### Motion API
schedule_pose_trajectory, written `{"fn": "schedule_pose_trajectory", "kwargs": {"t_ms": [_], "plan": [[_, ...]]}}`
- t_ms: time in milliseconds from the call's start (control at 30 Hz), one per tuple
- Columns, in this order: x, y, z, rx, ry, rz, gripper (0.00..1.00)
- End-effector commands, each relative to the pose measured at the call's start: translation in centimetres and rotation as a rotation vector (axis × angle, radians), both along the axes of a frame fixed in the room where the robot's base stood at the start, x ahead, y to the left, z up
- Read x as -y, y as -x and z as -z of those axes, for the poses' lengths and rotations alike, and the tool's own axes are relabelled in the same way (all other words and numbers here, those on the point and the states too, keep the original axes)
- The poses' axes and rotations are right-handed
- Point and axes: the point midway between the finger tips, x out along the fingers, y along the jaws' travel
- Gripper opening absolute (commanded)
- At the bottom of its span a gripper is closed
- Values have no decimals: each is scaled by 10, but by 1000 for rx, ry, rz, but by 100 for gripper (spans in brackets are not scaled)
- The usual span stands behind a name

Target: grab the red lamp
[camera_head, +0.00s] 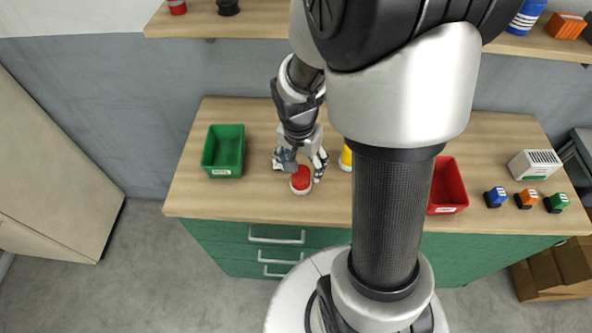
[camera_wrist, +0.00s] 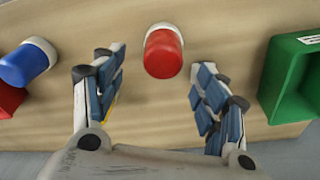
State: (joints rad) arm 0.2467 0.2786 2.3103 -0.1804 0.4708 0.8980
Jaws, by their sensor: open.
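The red lamp (camera_head: 301,179) has a red domed top and a white base, and stands on the wooden tabletop near its front edge. It also shows at the top centre of the wrist view (camera_wrist: 163,55). My gripper (camera_head: 301,165) is open and empty, its two fingers spread just behind the lamp in the head view. In the wrist view the fingertips (camera_wrist: 157,70) lie to either side of the lamp, with gaps between. Whether the fingers are low enough to flank it is hard to tell.
A green bin (camera_head: 224,150) stands left and a red bin (camera_head: 449,186) right. A yellow object (camera_head: 346,157) stands close to the right finger. A blue lamp (camera_wrist: 24,65) shows in the wrist view. My arm hides the table's middle. Small coloured blocks (camera_head: 526,198) sit far right.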

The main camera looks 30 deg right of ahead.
Motion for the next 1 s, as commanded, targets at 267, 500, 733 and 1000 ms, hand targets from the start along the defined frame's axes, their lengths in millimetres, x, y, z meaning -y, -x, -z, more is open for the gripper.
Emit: {"fn": "schedule_pose_trajectory", "kwargs": {"t_ms": [267, 500, 733, 1000], "plan": [[0, -1, 18, 0, 0, 0, 67], [0, -2, 54, -3, -1, -1, 67], [1, -3, 60, 1, 0, 0, 67], [1, -3, 60, 1, 0, 0, 53]]}}
